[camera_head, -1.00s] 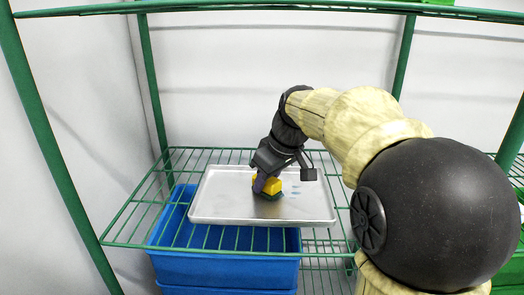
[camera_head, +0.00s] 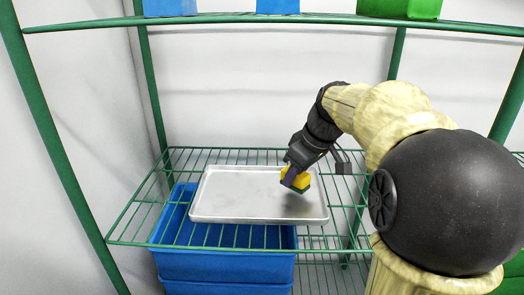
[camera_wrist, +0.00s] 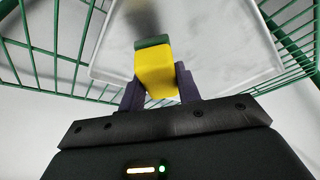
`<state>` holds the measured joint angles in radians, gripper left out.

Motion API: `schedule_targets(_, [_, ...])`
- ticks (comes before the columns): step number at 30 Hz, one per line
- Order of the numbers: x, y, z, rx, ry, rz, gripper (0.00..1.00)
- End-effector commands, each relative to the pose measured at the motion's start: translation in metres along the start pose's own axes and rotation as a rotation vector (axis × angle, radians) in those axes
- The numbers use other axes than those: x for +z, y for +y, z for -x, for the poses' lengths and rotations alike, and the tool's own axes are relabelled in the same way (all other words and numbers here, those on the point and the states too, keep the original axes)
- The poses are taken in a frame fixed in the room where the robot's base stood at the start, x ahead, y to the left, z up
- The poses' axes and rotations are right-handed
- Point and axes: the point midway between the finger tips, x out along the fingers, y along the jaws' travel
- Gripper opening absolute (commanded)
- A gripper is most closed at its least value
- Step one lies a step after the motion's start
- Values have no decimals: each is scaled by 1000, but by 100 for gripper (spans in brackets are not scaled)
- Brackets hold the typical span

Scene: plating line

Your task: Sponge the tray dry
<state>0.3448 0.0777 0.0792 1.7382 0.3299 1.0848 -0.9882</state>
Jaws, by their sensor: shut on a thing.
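The metal tray (camera_head: 235,190) lies flat on the green wire shelf in the head view. Its surface looks clear, with no blue marks showing on it; a dark blur lies below the sponge. My gripper (camera_head: 290,177) is over the right part of the tray. It is shut on a yellow sponge (camera_head: 300,182) with a green scrubbing side facing down. In the wrist view the sponge (camera_wrist: 156,72) sits between the two dark fingers of my gripper (camera_wrist: 160,90), with the tray (camera_wrist: 215,45) beyond it. The sponge appears slightly above the tray.
The green wire shelf (camera_head: 130,230) carries the tray. Blue crates (camera_head: 220,268) stand below it. Blue bins (camera_head: 170,8) and a green bin (camera_head: 400,8) sit on the upper shelf. Green posts (camera_head: 152,90) bound the space; the shelf between levels is otherwise open.

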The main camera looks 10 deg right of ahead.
Motion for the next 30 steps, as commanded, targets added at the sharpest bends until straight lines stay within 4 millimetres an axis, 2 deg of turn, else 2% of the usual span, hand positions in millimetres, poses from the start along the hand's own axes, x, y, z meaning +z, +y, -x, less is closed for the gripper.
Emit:
schedule_targets(1, [-3,-1,8,-3,-2,0,12])
schedule_targets(16, [-22,-2,48,-4,-2,3,12])
schedule_targets(30, [-26,-5,52,-6,-1,11,12])
